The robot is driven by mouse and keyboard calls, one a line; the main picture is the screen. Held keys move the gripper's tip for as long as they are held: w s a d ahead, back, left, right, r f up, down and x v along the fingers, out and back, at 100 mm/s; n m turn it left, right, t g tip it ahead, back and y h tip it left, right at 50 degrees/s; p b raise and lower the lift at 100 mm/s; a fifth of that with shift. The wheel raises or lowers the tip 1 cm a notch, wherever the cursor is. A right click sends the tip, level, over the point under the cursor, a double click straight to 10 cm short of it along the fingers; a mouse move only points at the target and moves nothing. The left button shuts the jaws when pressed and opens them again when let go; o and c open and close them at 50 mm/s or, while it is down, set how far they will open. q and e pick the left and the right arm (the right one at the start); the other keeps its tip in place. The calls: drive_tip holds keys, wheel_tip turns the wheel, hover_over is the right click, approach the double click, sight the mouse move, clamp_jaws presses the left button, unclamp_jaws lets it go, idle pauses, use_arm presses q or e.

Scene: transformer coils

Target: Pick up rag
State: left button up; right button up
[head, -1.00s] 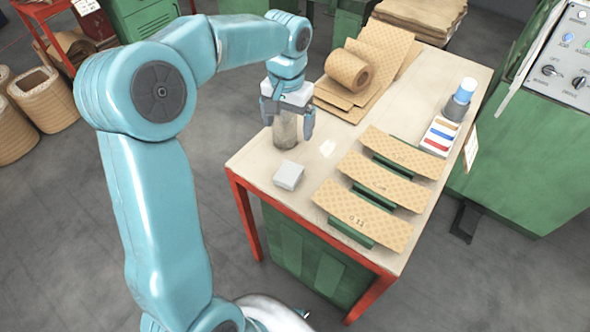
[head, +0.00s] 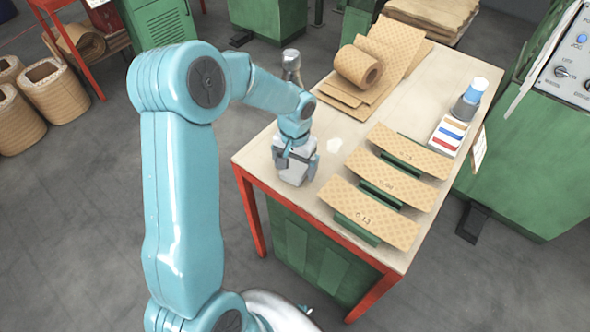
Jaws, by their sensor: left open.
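The rag seems to be the small grey folded piece (head: 292,178) near the front left edge of the table, partly hidden by my gripper. My left gripper (head: 296,168) is over it, pointing down, with its two fingers apart on either side. I cannot tell whether the fingers touch it. My right gripper is not in view.
A metal bottle (head: 291,62) rises behind my left forearm, its lower part hidden. Several patterned tan strips on green supports (head: 376,214) lie right of the gripper. A tan roll (head: 357,67) and sheets lie at the back.

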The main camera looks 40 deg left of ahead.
sight(295, 168)
use_arm(q)
drive_tip(key=shift+f, duration=0.35)
drive_tip(key=c, duration=1.1)
drive_tip(key=shift+r, duration=0.1)
wheel_tip(295, 168, up, 20)
drive_tip(key=shift+p, duration=0.65)
drive_tip(key=shift+o, duration=0.3)
